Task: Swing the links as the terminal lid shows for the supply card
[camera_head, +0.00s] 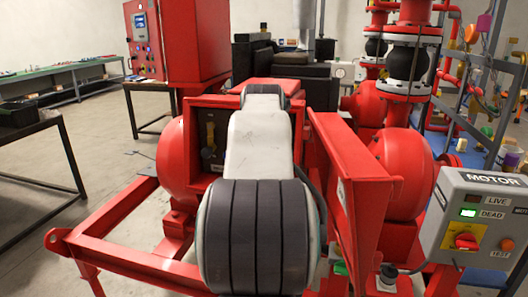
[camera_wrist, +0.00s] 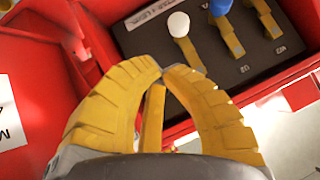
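The open red terminal box (camera_head: 195,104) is on the pump skid, partly hidden behind my arm. One brass link (camera_head: 210,133) shows inside it. In the wrist view, the dark terminal board (camera_wrist: 146,38) carries brass links: one with a white knob (camera_wrist: 178,24), one with a blue knob (camera_wrist: 220,6), and a partly cut-off one (camera_wrist: 266,18) at the right. My gripper (camera_wrist: 163,73) has its yellow fingertips together at the board's near edge, below the white-knobbed link. A narrow yellow bar shows between the fingers; I cannot tell what it is. The lid's diagram is not readable.
A red panel (camera_head: 352,165) stands upright right of my arm. The grey motor box (camera_head: 468,220) at the right has its green DEAD lamp lit and a red switch. The red skid frame (camera_head: 110,250) runs at front left. Open floor and a table (camera_head: 30,130) lie farther left.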

